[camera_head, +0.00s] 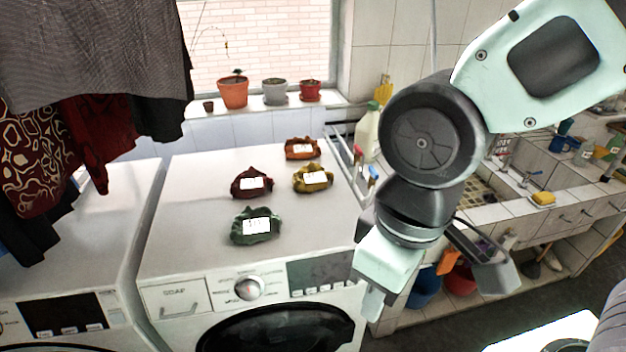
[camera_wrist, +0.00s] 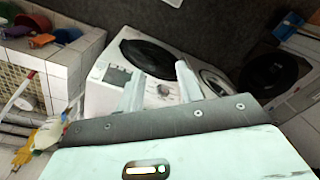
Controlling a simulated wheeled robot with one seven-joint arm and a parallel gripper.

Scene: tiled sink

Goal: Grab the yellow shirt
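The yellow shirt (camera_head: 313,178) is a small crumpled bundle with a white label. It lies on top of the right washing machine (camera_head: 190,215), at the right of a group of similar bundles. My gripper (camera_head: 378,300) hangs in front of the machine's right front corner, to the right of and nearer than the shirt, and apart from it. In the wrist view, its two pale fingers (camera_wrist: 160,88) stand apart with nothing between them. I cannot make out the yellow shirt in the wrist view.
An orange bundle (camera_head: 303,148), a dark red bundle (camera_head: 252,183) and a green bundle (camera_head: 255,226) lie near the yellow one. A bottle (camera_head: 367,132) stands behind my arm. Dark clothes (camera_head: 85,60) hang at upper left. The machine top's front left is clear.

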